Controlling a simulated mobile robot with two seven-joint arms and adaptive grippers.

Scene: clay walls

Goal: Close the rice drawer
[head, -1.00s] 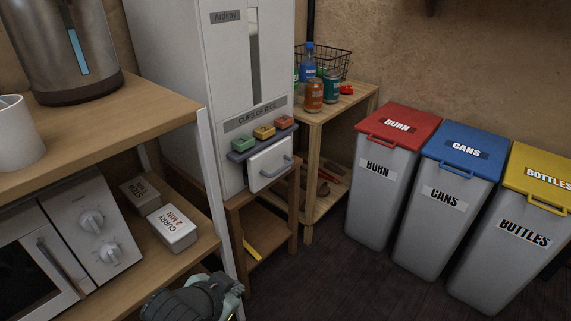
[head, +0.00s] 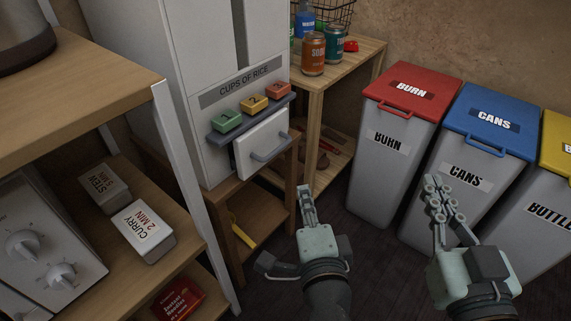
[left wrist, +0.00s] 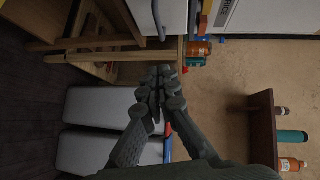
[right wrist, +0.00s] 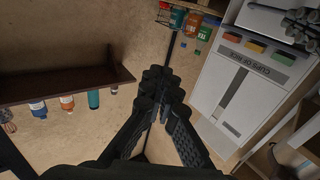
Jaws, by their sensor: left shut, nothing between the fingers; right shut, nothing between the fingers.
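The rice drawer (head: 255,152) is a white box front with a grey handle (head: 272,147) in the dispenser marked CUPS OF RICE (head: 215,65). Its front stands out from the dispenser face, under a ledge with green, yellow and red buttons. My left gripper (head: 306,194) is shut and empty, upright in front of the drawer, a little below and right of the handle, apart from it. In the left wrist view the drawer handle (left wrist: 158,20) shows beyond the fingertips (left wrist: 160,76). My right gripper (head: 437,188) is shut and empty, farther right, before the cans bin.
A red-lidded burn bin (head: 385,165), a blue-lidded cans bin (head: 455,150) and a yellow-lidded bottles bin (head: 535,210) stand at the right. A wooden shelf (head: 125,80) with curry and stew boxes is at the left. Dark floor is free between shelf and bins.

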